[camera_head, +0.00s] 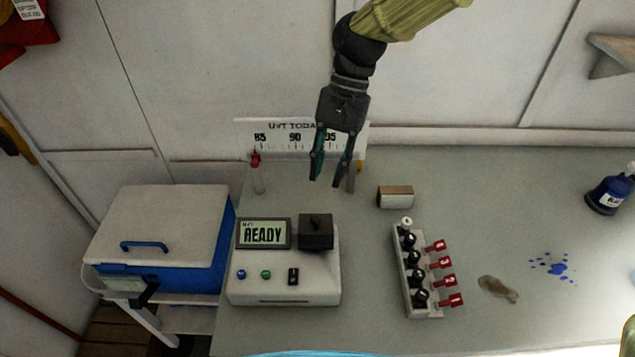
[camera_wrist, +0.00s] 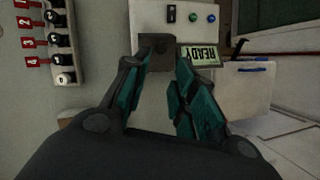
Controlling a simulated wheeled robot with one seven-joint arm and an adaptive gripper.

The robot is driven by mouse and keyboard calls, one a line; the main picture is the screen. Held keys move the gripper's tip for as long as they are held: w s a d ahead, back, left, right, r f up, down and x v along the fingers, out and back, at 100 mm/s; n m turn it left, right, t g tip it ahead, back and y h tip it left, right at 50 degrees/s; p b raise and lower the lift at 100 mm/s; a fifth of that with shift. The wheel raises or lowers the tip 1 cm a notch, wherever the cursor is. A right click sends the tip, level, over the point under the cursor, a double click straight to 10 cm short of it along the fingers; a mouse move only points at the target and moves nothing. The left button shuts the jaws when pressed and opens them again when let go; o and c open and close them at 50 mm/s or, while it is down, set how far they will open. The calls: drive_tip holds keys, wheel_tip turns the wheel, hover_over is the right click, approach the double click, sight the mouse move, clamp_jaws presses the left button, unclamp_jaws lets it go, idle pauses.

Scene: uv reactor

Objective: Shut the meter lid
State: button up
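The meter (camera_head: 285,290) is a white box on the bench with a display reading READY, and it shows upside down in the wrist view. Its dark lid block (camera_head: 316,232) with a small knob sits at the top right of the box, beside the display. I cannot clearly tell whether this lid lies fully flat. My gripper (camera_head: 328,182) points down behind and above the meter, its fingers apart and empty. In the wrist view the dark block (camera_wrist: 156,52) shows beyond the gap between the fingers, partly covered by them.
A rack of vials (camera_head: 416,270) with red numbered tags stands right of the meter. A small metal-and-brown block (camera_head: 395,196) lies behind the rack. A blue cooler (camera_head: 160,235) is at left, a red-capped tube (camera_head: 257,172) and scale sign behind. A blue bottle (camera_head: 610,192) and spills lie right.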

sight(316, 218)
drive_tip(key=p+x, duration=0.2)
drive_tip(key=x, duration=0.8)
drive_tip(key=shift+s+a+p, duration=0.1)
drive_tip(key=shift+p, duration=0.2)
drive_tip(key=shift+c, duration=0.4)
clamp_jaws()
